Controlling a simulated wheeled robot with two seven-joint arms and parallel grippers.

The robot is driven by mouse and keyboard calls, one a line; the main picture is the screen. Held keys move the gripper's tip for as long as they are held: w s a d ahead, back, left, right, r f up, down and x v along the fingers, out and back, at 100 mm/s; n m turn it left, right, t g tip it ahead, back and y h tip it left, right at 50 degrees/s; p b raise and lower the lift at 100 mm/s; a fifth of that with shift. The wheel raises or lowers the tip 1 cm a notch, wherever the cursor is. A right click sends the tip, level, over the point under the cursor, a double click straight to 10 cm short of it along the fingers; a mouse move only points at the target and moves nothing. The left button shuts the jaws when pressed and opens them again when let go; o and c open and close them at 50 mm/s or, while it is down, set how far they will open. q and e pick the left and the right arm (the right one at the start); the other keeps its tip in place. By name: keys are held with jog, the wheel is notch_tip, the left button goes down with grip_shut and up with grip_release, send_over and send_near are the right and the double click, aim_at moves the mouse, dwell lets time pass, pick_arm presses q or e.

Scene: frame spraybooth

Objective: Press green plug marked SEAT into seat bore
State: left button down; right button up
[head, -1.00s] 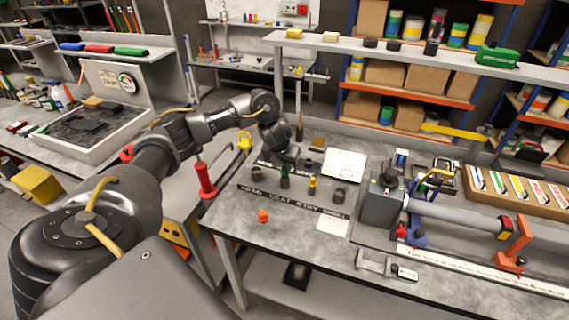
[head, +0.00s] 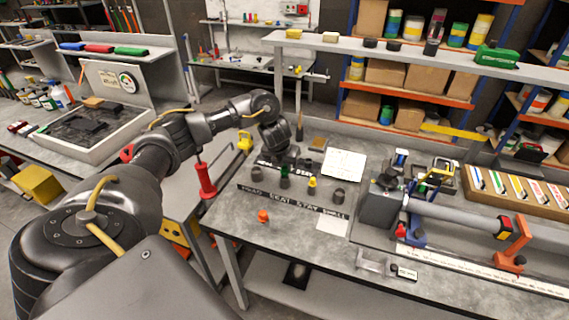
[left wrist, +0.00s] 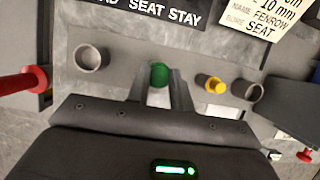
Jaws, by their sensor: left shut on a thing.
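The green plug (left wrist: 159,74) is between the fingertips of my left gripper (left wrist: 159,88) in the left wrist view, shut on it. In the head view the green plug (head: 284,170) stands at a dark grey cup in the row behind the black label strip (head: 292,202), near the word SEAT. I cannot tell how deep it sits, and the SEAT mark on the plug is not readable. A yellow plug (head: 312,181) stands to its right. Empty-looking grey cups (left wrist: 90,58) flank these. My right gripper is not in view.
An orange plug (head: 263,216) sits nearer the bench edge. A white card (head: 344,163) naming SEAT lies behind the row. A red-handled tool (head: 206,180) stands to the left. A grey clamped tube (head: 455,217) fills the right. The bench front is fairly clear.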

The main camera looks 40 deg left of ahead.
pick_arm(q)
jog(key=shift+f+b, duration=0.35)
jog(key=shift+f, duration=0.15)
jog(key=shift+f+b, duration=0.7)
jog(key=shift+f, duration=0.25)
jog(key=c, duration=1.2)
grip_release()
jog(key=shift+o, duration=0.2)
jog(key=shift+r, duration=0.1)
jog(key=shift+r, duration=0.1)
jog(key=shift+s+r, duration=0.1)
jog(key=shift+r, duration=0.15)
jog(key=p+v, duration=0.3)
jog(key=v, duration=0.7)
